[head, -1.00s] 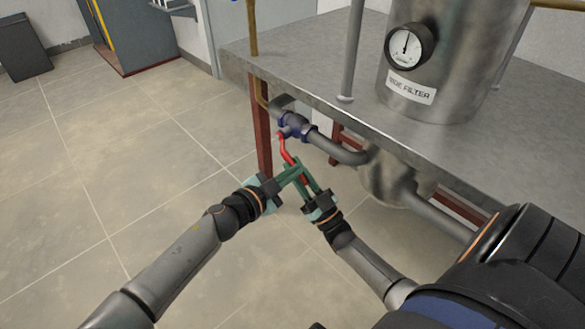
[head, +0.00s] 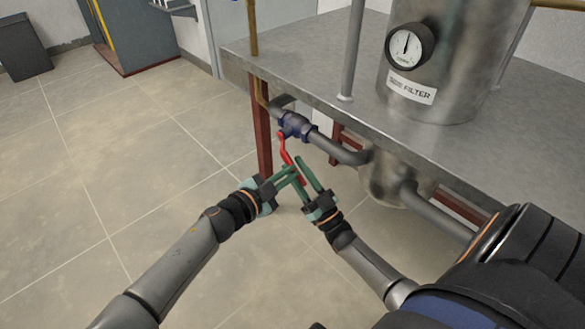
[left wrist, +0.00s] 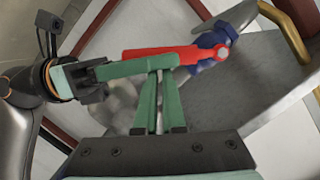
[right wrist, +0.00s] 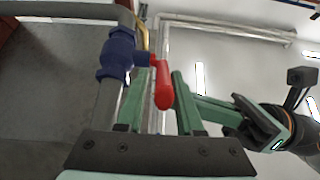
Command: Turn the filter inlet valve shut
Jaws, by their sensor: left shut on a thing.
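The filter inlet valve (head: 294,124) has a blue body on the pipe under the tabletop edge. Its red lever handle (head: 285,150) hangs down from it, tilted.
The grey tabletop (head: 300,70) overhangs the valve, with a red table leg (head: 262,130) left of it. The side filter tank (head: 450,60) with a gauge (head: 410,46) stands on top. A grey pipe (head: 340,151) runs right from the valve. The tiled floor at left is clear.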

